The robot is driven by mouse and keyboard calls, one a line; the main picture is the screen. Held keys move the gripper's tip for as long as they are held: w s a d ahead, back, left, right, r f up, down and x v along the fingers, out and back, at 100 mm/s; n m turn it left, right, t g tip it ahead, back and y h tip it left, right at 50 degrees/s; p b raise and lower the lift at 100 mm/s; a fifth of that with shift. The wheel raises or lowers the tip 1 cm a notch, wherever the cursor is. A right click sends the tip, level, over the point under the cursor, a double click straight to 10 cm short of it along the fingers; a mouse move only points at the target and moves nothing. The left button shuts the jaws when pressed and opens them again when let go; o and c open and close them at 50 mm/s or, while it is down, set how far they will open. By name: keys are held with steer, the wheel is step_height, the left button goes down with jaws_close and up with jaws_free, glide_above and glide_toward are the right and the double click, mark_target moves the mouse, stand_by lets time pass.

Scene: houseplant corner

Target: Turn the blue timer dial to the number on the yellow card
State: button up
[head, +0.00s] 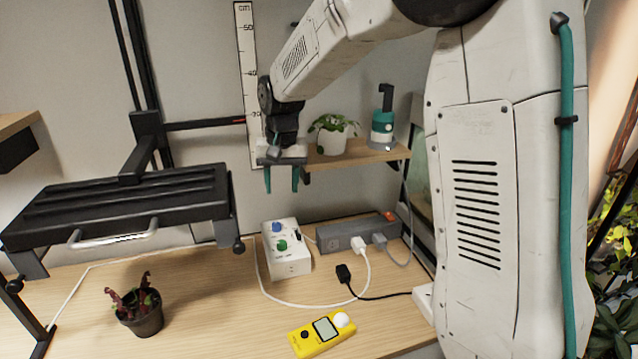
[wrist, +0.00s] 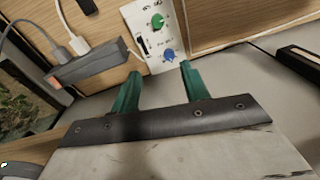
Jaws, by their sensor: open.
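A white timer box (head: 292,264) stands on the wooden bench, with a blue dial (head: 277,227) at its upper part and a green dial (head: 282,245) below it. A black switch sits beside the dials. In the wrist view the blue dial (wrist: 169,55) lies just beyond the fingertips and the green dial (wrist: 157,21) is farther off. My gripper (head: 281,188) has green fingers, is open and empty, and hangs above the box, apart from it. The fingers also show in the wrist view (wrist: 159,70). The dial numbers are too small to read. I see no yellow card.
A grey power strip (head: 358,234) with plugs and cables lies right of the box. A yellow meter (head: 322,333) and a potted plant (head: 143,318) are in front. A shelf (head: 356,157) holds another plant and a spray bottle. A black rack (head: 120,205) stands left.

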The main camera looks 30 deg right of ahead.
steer(key=s+r, duration=0.3)
steer(key=s, duration=0.5)
steer(key=s+d+r+n, duration=0.1)
steer(key=s+r, duration=0.3)
steer(key=s, duration=0.4)
steer(key=shift+s+r+n, duration=0.25)
steer(key=shift+n, duration=0.05)
steer(key=s+d+f+n, duration=0.1)
steer(key=s+n, duration=0.1)
steer(key=s, duration=1.6)
steer(key=shift+s+f+t, duration=0.3)
steer(key=shift+s+t, duration=0.1)
